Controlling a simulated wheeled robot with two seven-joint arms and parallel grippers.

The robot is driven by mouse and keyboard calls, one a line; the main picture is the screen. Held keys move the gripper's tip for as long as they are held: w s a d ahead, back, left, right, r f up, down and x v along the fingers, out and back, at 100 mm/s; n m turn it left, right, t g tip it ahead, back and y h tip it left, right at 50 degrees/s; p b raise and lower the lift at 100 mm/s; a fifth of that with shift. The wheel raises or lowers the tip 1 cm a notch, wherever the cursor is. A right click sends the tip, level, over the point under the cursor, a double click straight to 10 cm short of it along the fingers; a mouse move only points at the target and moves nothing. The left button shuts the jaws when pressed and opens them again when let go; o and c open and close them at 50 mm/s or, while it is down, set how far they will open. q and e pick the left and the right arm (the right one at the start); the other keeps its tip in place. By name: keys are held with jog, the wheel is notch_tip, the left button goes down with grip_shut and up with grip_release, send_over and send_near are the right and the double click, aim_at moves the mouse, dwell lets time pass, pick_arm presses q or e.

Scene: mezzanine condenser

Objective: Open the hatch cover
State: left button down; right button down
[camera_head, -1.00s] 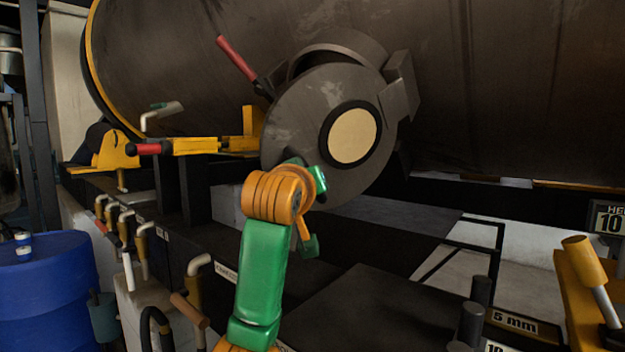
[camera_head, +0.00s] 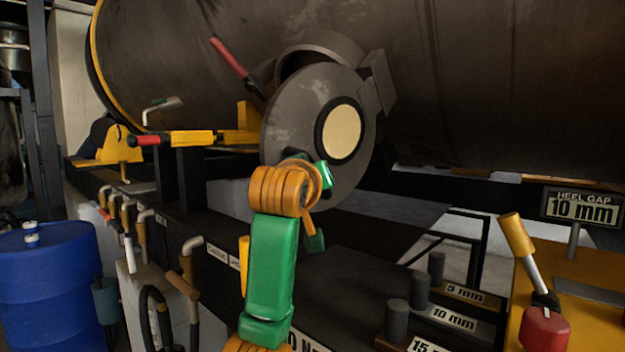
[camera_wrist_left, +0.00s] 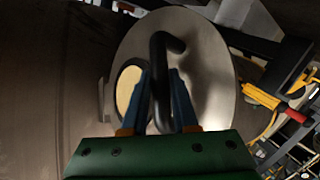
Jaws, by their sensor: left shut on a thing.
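The hatch cover (camera_head: 292,122) is a round grey disc with a tan centre, tilted away from the hatch neck (camera_head: 345,45) behind it on the big drum. A block-shaped hinge (camera_head: 378,82) joins it at its right side. In the left wrist view the cover (camera_wrist_left: 208,60) fills the middle, with a bent black handle (camera_wrist_left: 162,55) standing off its face. My left gripper (camera_wrist_left: 160,85) has its blue fingers on both sides of this handle, shut on it. In the head view my left gripper (camera_head: 318,180) is at the cover's lower edge, and its fingertips are hidden. My right gripper is out of view.
A red-handled lever (camera_head: 229,57) stands left of the neck. A yellow bar with a red end (camera_head: 180,139) lies left of the cover. Several pipe handles and a blue barrel (camera_head: 48,275) are at lower left. Gauge posts (camera_head: 436,268) and a yellow stand (camera_head: 570,290) are at lower right.

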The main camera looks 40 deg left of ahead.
pick_arm(q)
jog(key=shift+d+r, duration=0.1)
jog(key=shift+r, duration=0.2)
jog(key=c, duration=0.8)
grip_release()
jog(key=shift+d, duration=0.1)
jog(key=shift+o, duration=0.6)
jog(key=shift+w+d, duration=0.1)
jog(key=shift+d, duration=0.4)
jog(key=shift+a, duration=0.15)
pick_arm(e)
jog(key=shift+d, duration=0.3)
pick_arm(q)
jog(key=shift+a, duration=0.1)
jog(key=shift+f, duration=0.1)
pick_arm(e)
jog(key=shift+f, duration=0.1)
pick_arm(q)
jog(key=b+v, duration=0.3)
jog(key=v, duration=0.4)
jog(key=shift+b, duration=0.3)
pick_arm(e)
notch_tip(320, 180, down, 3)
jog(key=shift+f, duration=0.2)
